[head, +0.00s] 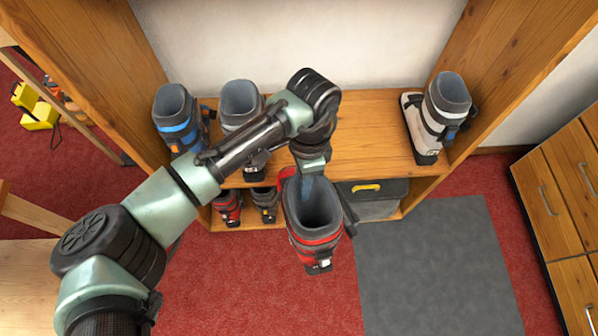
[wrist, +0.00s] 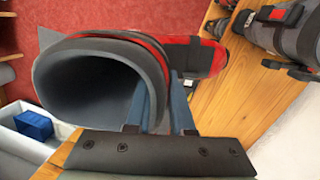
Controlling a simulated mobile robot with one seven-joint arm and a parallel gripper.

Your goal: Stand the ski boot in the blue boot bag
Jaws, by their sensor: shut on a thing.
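A red and black ski boot (head: 315,238) with a grey liner hangs from my gripper (head: 309,182) in front of the shelf unit, its open cuff facing up toward the head camera. In the wrist view the boot (wrist: 205,58) shows its wide cuff opening at the left. The blue fingers of my gripper (wrist: 163,100) are shut on the cuff wall. I cannot make out a blue boot bag for certain. A small blue object (wrist: 33,125) lies in a pale container at the lower left of the wrist view.
The wooden shelf (head: 365,135) holds a blue boot (head: 178,125), a grey-lined boot (head: 240,100) and a white boot (head: 443,105). Below are small boots and a grey box (head: 375,208) with a yellow handle. A grey mat (head: 435,270) lies clear beside a drawer cabinet (head: 565,190).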

